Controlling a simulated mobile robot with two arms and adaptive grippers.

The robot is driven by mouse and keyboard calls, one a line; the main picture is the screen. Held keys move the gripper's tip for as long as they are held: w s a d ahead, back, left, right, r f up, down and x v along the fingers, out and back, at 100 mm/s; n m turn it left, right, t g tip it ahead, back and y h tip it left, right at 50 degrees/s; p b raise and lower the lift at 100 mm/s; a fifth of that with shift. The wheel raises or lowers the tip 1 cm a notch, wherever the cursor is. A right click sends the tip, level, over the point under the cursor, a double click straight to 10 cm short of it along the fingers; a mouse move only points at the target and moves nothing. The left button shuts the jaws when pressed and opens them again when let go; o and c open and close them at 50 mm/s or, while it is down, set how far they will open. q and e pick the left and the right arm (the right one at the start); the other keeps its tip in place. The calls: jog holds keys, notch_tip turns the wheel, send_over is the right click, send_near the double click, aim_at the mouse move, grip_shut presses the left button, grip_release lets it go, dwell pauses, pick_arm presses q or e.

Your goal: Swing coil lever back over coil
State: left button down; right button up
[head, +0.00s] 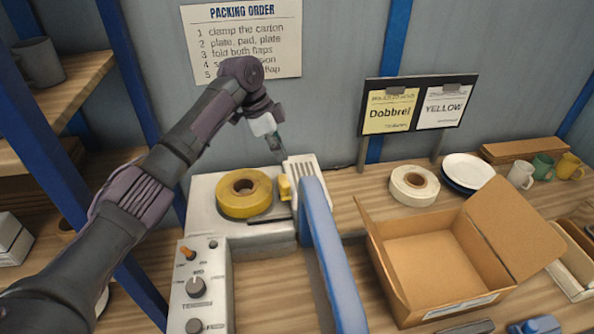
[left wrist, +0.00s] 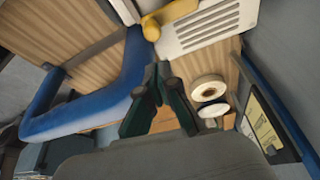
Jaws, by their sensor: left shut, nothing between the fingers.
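The yellow coil (head: 245,192) lies flat on the pale machine top. The yellow lever (head: 284,188) stands to the right of the coil, beside the white slotted housing (head: 304,176), and is not over the coil. In the left wrist view the lever (left wrist: 168,17) shows at the top, beside the slotted housing (left wrist: 207,27). My left gripper (head: 279,153) is shut and empty, behind and above the lever in the head view. Its fingertips (left wrist: 156,76) look apart from the lever. My right gripper is in neither view.
A blue frame bar (head: 331,258) rises close to the right of the lever. A control panel (head: 197,285) stands at the front left. An open carton (head: 430,262), a white roll (head: 414,184) and plates (head: 468,171) are on the bench to the right.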

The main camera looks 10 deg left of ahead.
pick_arm(q)
jog(key=p+x, duration=0.1)
jog(key=x, duration=0.2)
jog(key=p+x, duration=0.1)
jog(key=x, duration=0.1)
jog(key=p+x, duration=0.1)
jog(key=x, duration=0.2)
jog(key=shift+s+d+f, duration=0.2)
jog(key=shift+s+f, duration=0.05)
jog(key=shift+f, duration=0.05)
jog(key=shift+w+d+f, duration=0.1)
jog(key=shift+w+f, duration=0.05)
jog(key=shift+f, duration=0.4)
